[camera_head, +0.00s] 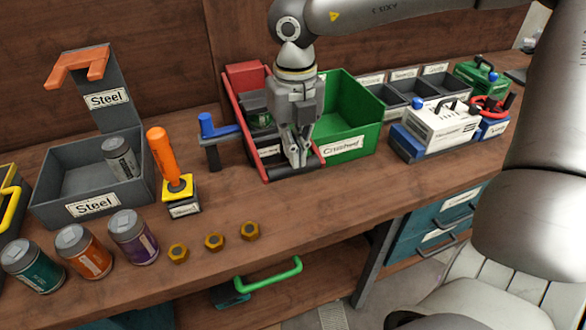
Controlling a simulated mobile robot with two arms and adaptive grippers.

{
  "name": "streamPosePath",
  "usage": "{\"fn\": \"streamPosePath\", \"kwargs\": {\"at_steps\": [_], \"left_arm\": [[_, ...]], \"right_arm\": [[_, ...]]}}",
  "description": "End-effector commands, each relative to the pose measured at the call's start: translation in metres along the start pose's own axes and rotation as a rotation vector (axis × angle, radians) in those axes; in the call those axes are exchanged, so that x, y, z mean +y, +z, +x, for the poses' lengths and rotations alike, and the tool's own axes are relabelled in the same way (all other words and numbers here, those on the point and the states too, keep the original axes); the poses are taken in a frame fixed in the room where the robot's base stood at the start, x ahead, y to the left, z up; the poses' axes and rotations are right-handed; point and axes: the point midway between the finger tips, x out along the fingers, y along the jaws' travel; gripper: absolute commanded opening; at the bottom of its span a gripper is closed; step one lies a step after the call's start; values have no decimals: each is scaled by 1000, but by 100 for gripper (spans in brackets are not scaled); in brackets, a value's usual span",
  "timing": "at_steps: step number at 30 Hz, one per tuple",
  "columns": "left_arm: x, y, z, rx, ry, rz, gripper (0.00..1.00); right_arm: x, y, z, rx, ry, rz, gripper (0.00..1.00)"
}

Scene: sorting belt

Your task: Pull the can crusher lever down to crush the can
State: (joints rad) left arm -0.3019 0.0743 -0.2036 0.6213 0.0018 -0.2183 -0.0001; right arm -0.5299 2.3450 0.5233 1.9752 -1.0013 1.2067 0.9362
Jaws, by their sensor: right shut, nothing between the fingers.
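The can crusher (245,77) is a red and black device against the left side of the green bin. Its red bar (243,128) slopes down towards the front, ending at a black cylindrical handle (280,174) low at the table front. My left gripper is not in view.
The green bin (362,118) is labelled Crushed. A blue-handled part (212,130) stands left of the crusher. A grey Steel bin (72,180), an orange-handled tool (163,155), several cans and nuts occupy the left. White and blue boxes (440,125) stand right.

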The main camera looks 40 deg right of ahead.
Motion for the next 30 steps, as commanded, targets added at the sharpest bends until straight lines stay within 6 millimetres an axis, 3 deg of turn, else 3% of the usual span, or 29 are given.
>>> {"fn": "streamPosePath", "kwargs": {"at_steps": [1,9,17,30], "left_arm": [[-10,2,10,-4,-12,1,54],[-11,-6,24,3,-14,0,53],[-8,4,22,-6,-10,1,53],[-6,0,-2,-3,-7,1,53]], "right_arm": [[0,1,9,-1,0,0,0],[0,3,26,0,0,1,0],[0,3,21,0,1,1,0],[0,3,-27,-2,0,1,0]]}}
